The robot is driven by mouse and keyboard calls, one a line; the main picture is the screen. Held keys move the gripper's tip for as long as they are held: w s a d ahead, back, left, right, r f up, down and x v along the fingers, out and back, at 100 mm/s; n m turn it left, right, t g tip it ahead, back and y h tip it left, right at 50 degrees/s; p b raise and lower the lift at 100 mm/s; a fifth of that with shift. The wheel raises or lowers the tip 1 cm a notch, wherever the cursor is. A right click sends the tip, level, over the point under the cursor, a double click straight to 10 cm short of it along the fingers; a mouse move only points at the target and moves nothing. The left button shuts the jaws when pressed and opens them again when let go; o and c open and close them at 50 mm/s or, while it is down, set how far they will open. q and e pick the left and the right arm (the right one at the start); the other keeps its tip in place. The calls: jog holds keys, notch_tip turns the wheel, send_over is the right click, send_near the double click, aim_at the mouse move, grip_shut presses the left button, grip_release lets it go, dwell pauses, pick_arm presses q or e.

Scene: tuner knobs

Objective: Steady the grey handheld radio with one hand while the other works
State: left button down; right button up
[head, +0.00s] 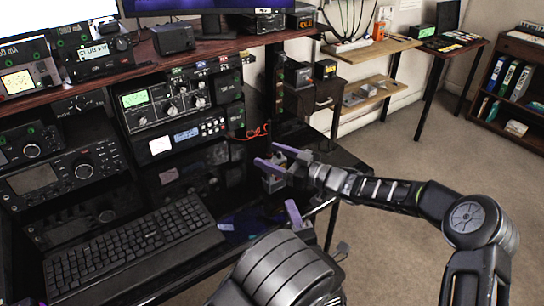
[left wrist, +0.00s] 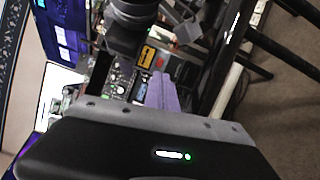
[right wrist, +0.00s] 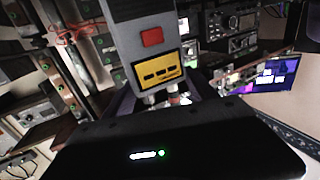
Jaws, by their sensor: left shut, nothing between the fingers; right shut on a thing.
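The grey handheld radio (right wrist: 148,35) shows close up in the right wrist view, with a red button and a yellow label panel. My right gripper (head: 278,160) is shut on it at the desk's right side. In the head view only a small grey part of the radio (head: 272,184) shows between the purple fingers. My left gripper (head: 293,213) is lower and nearer, apart from the radio, and my own arm hides part of it. In the left wrist view its purple fingers (left wrist: 160,92) are together and empty.
A black keyboard (head: 135,245) lies on the desk at the left. Stacked radio sets (head: 165,105) stand on the shelves behind it. A wooden shelf unit (head: 365,92) stands by the back wall. Carpet (head: 400,150) is open to the right.

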dwell(0.4)
pick_arm(q)
jog(key=shift+w+d+r+h, duration=0.15)
jog(key=shift+w+h, duration=0.1)
jog(key=shift+h, duration=0.3)
jog(key=shift+w+d+f+h, duration=0.1)
jog(key=shift+w+h, duration=0.1)
jog(key=shift+h, duration=0.35)
jog(key=shift+w+d+r+g+h, duration=0.15)
jog(key=shift+d+g+h, duration=0.15)
jog(key=shift+g+h, duration=0.35)
jog(key=d+h, duration=0.1)
jog(key=s+g+h, duration=0.1)
jog(key=d+h, duration=0.1)
jog(key=h, duration=0.1)
jog(key=shift+s+d+r, duration=0.2)
jog(key=shift+d+r, duration=0.1)
jog(key=shift+d, duration=0.05)
send_near(285, 187)
jog(key=shift+w+d+r, duration=0.4)
jog(key=shift+w+r, duration=0.45)
jog(key=shift+w+d+r, duration=0.35)
jog(key=shift+w+r, duration=0.5)
jog(key=shift+r, duration=0.05)
jog(key=shift+w+a, duration=0.1)
jog(key=shift+w+a, duration=0.15)
jog(key=shift+w, duration=0.1)
